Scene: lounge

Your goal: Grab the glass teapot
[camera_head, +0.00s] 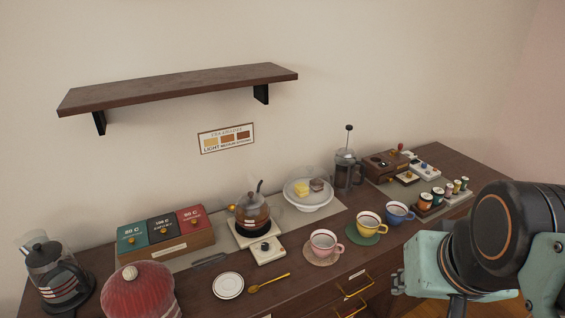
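The glass teapot (253,213) holds amber-brown liquid and has a dark lid, a thin upright spout or handle part and an orange-brown knob at its left. It stands upright on a small white and black heating base (264,248) near the middle of the counter. My arm comes in at the lower right, well apart from the teapot.
Tea boxes (163,236) are left of the teapot, a cake stand (309,194) right, several cups in front right. A wall shelf (180,86) hangs above.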

